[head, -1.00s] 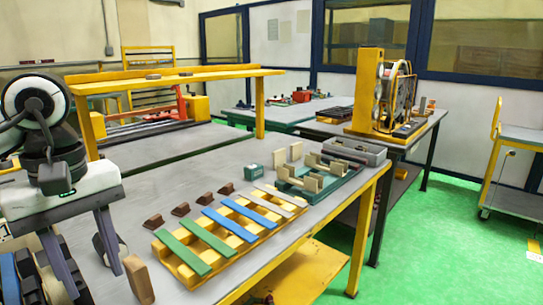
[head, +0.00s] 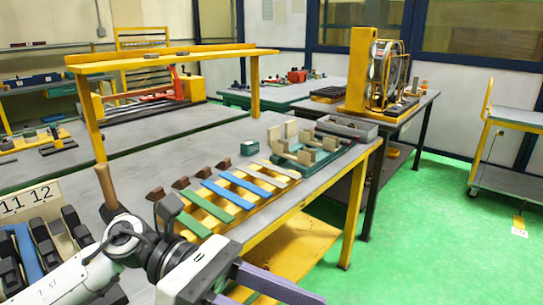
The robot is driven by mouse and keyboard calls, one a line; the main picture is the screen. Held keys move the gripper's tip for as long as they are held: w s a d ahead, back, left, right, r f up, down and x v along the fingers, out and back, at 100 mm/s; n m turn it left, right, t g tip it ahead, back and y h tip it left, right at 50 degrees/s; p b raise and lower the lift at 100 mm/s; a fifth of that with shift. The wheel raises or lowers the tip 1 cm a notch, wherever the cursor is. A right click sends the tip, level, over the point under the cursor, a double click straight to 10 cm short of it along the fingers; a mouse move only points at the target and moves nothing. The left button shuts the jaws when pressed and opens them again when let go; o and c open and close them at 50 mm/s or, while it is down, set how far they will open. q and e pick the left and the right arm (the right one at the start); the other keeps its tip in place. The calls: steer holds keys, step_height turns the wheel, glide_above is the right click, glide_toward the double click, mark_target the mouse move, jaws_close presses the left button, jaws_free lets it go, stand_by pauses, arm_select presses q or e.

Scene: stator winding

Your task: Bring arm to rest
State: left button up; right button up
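My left arm comes in from the lower left and now reaches across the front of the table. Its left gripper (head: 252,294) is at the bottom edge of the head view, and its dark purple fingers point to the lower right. The fingers look apart, with nothing seen between them, though the frame edge cuts off part of them. The gripper is in front of the yellow rack (head: 255,197) with green, blue and grey strips, and appears clear of it. My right gripper is not in view.
A grey worktable (head: 150,160) holds the rack, several small brown blocks, a green box (head: 249,148) and a green fixture (head: 320,157). A board marked 11 and 12 (head: 28,200) stands at left, with black and blue pieces. Green floor (head: 430,240) is open at right.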

arm_select(q)
steer(key=w+n+t+h, duration=0.8)
steer(key=n+t, duration=0.6)
steer(key=n, duration=0.6)
steer(key=w+a+f+n+t+y, duration=0.2)
steer(key=a+f+n+t+y, duration=0.2)
steer(key=a+f+n+y, duration=0.5)
steer(key=w+a+f+n+t+y, duration=0.2)
steer(key=f+n+t+y, duration=0.35)
steer(key=f+n, duration=0.7)
steer(key=s+a+f+n+g+y, duration=0.3)
steer(key=s+f+n+g, duration=0.1)
steer(key=s+f, duration=0.4)
steer(key=s+a+f+n+g+y, duration=0.3)
steer(key=s+f+n, duration=0.4)
steer(key=f, duration=0.4)
steer(key=shift+s+a+g, duration=0.45)
steer(key=shift+a+g, duration=0.1)
steer(key=shift+g, duration=0.3)
